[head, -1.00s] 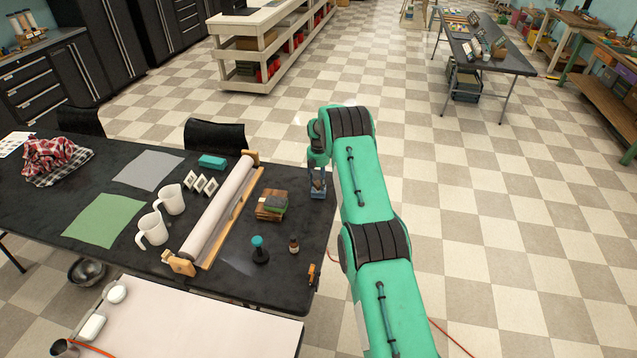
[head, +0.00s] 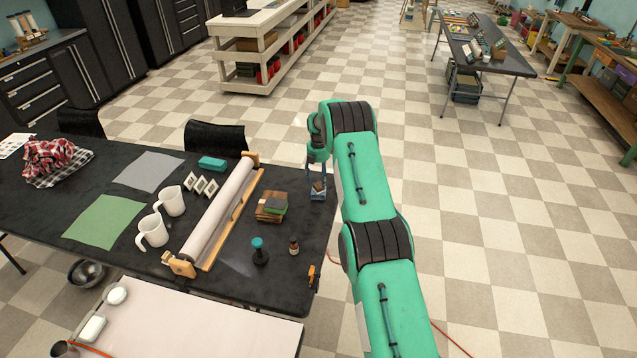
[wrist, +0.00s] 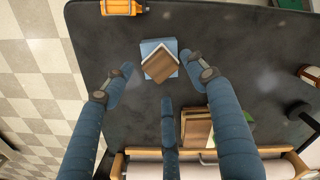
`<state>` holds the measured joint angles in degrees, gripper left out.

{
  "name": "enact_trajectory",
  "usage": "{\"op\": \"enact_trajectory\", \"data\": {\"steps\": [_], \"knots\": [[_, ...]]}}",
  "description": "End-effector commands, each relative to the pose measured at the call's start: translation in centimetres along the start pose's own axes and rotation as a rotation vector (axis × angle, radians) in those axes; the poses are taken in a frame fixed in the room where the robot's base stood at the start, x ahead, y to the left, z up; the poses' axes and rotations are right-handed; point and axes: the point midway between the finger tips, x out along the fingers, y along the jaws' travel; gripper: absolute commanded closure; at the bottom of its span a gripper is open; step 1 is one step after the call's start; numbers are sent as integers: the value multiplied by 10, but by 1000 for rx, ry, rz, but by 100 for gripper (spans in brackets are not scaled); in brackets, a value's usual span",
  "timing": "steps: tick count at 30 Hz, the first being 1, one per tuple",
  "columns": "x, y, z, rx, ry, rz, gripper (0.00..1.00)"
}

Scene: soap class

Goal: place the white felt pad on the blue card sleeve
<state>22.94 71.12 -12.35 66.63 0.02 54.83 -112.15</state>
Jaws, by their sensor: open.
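The blue card sleeve (wrist: 152,44) lies flat on the dark table near its edge; it also shows in the head view (head: 317,196). A brown square piece (wrist: 161,63) lies on it, turned at an angle and covering much of it. A thin whitish edge (wrist: 163,48) shows along the brown piece; I cannot tell whether this is the white felt pad, mostly hidden beneath. My gripper (wrist: 163,74) points down over this stack, fingers spread wide on either side and holding nothing. It also shows in the head view (head: 317,166), just above the stack.
Brown blocks with a green piece (head: 271,207) stand left of the stack. Beyond them is a long roller (head: 218,212) on a wooden frame. A teal-topped stamp (head: 259,250), a small bottle (head: 294,247) and an orange clamp (head: 311,276) are nearer. Bare table surrounds the stack.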

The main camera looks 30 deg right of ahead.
Motion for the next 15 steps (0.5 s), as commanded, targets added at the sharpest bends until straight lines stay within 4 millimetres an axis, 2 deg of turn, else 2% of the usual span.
{"op": "enact_trajectory", "data": {"steps": [1, 9, 15], "knots": [[-10, 1, 0, 0, -1, 3, 43], [-54, 1, 0, 0, -1, 3, 43], [-76, 1, 0, 0, -1, 2, 43]]}}
